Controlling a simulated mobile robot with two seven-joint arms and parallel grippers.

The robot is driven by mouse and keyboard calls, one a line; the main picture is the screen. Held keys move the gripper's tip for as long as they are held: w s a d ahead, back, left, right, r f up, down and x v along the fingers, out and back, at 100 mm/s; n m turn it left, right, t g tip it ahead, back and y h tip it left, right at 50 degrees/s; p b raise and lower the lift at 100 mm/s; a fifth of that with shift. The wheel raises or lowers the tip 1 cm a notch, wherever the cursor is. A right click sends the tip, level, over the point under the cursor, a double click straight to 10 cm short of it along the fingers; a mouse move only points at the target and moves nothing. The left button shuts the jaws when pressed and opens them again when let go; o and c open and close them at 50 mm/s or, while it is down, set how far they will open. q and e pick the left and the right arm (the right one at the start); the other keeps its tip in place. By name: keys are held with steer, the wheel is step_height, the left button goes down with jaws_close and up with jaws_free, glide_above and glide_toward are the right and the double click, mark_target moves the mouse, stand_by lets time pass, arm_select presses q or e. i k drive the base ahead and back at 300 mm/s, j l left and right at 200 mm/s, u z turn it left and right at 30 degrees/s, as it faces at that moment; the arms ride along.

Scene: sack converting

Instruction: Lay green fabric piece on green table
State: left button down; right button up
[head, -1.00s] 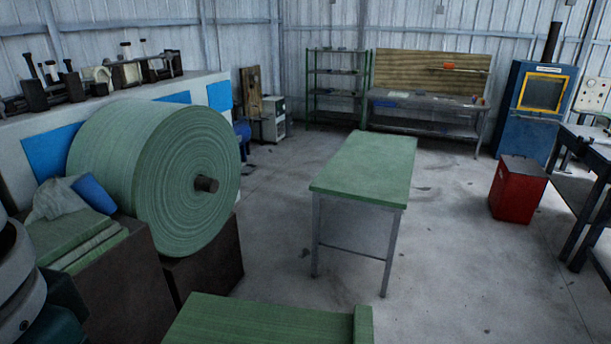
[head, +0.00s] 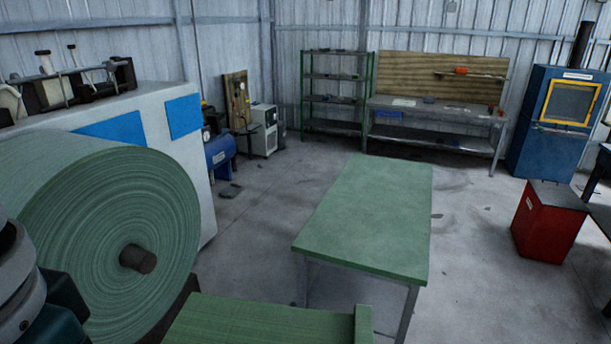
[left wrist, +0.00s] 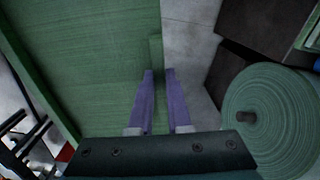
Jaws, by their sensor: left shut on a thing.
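The green fabric piece (head: 255,322) is at the bottom edge of the head view, a flat ribbed green slab with a raised strip at its right end. I cannot tell whether the piece touches the table. My right gripper is in neither view.
A large green fabric roll (head: 110,230) stands close on the left, before a white machine (head: 185,170). A red bin (head: 548,222) stands right of the table. A workbench (head: 435,105) and shelving (head: 335,90) line the back wall. Floor around the table is mostly clear.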

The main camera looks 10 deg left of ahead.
mark_target(391, 234)
steer(key=i, duration=1.9)
steer(key=i+z, duration=0.25)
steer(key=i, duration=0.25)
steer(key=i+j+z, duration=0.25)
steer(key=i, duration=0.2)
steer(key=i+j+z, duration=0.2)
steer(key=i, duration=0.25)
steer(key=z, duration=0.9)
